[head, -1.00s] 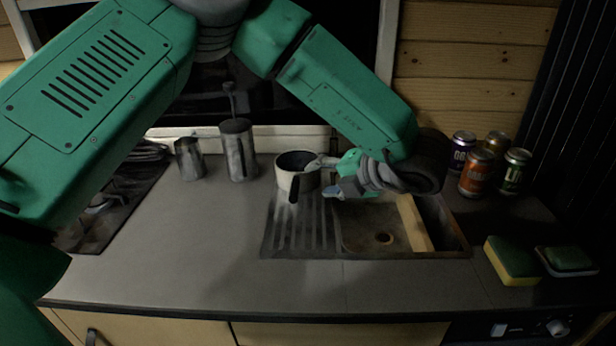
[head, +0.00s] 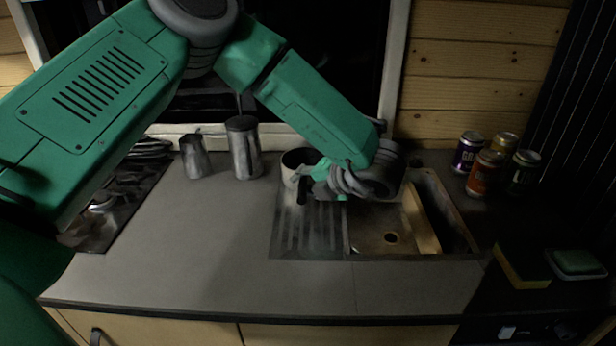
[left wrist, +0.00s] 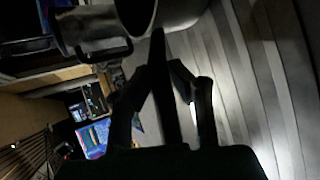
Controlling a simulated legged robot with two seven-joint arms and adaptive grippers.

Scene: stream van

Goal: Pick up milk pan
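The milk pan (head: 291,172) is a pale, round pan with a dark inside. My left gripper (head: 317,188) is at the pan's front right, beside the handle. In the left wrist view, its dark fingers (left wrist: 160,75) lie on either side of the handle, their tips very close to it. Whether they press on it is too dark to tell. My right gripper is not in view.
A metal jug (head: 195,158) and a tall metal canister (head: 243,150) stand left of the pan. The sink (head: 380,240) is to the right, with several cans (head: 486,172) and a sponge (head: 520,266) beyond. A hob (head: 105,215) is at left. The front worktop is clear.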

